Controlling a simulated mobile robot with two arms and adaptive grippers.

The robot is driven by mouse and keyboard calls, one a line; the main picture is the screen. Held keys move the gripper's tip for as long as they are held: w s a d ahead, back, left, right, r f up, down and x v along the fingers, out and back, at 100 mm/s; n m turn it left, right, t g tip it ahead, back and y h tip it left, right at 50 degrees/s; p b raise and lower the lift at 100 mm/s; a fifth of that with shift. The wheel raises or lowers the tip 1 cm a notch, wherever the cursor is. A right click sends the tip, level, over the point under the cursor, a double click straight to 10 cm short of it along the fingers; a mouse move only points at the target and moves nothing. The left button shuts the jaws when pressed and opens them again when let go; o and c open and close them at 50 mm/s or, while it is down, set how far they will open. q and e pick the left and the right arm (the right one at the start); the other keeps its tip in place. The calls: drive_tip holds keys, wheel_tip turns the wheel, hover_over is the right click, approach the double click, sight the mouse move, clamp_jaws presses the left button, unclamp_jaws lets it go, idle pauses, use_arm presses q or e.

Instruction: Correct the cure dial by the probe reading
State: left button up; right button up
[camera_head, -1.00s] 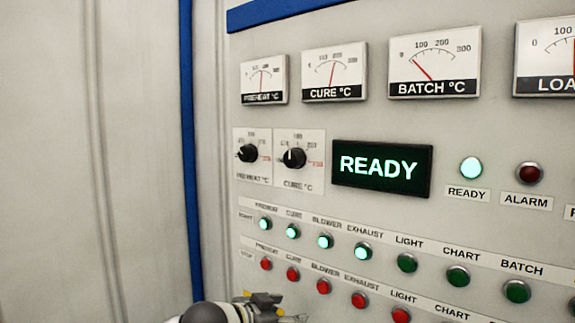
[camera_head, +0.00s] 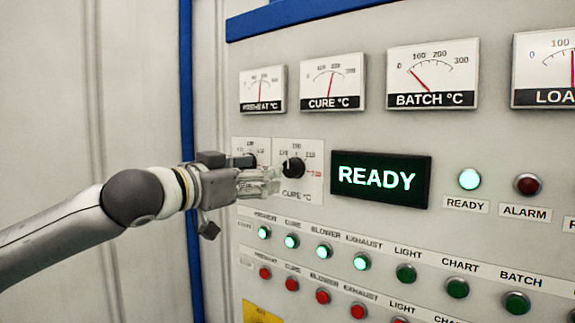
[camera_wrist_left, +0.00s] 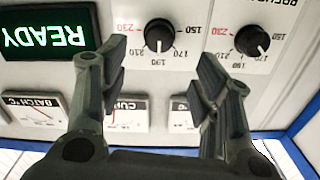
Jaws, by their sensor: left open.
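The cure dial (camera_head: 293,167) is a black knob on a white plate, left of the READY display. It also shows upside down in the left wrist view (camera_wrist_left: 159,35), between my open fingers and beyond their tips. My left gripper (camera_head: 274,181) is open and empty, just left of the cure dial in the head view; I see no contact. It partly covers the preheat dial (camera_head: 249,160), which shows in the left wrist view (camera_wrist_left: 252,41). The cure gauge (camera_head: 332,82) has a red needle near mid-scale. My right gripper is not in view.
The READY display (camera_head: 380,179) is lit, as is the READY lamp (camera_head: 470,180). The alarm lamp (camera_head: 528,184) is dark red. Rows of green and red buttons (camera_head: 323,250) lie below the dials. A blue post (camera_head: 187,90) edges the panel at the left.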

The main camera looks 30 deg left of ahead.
sight(288, 168)
use_arm(q)
drive_tip(key=w+p, duration=0.2)
drive_tip(key=w, duration=0.2)
drive_tip(key=shift+w+d, duration=0.15)
drive_tip(key=shift+d, duration=0.05)
drive_tip(key=shift+w, duration=0.5)
drive_tip(key=shift+w+d, duration=0.15)
drive_tip(key=shift+w, duration=0.9)
drive_tip(key=shift+w+d, duration=0.1)
drive_tip(key=shift+w, duration=0.95)
drive_tip(key=shift+s, duration=0.1)
drive_tip(key=c, duration=1)
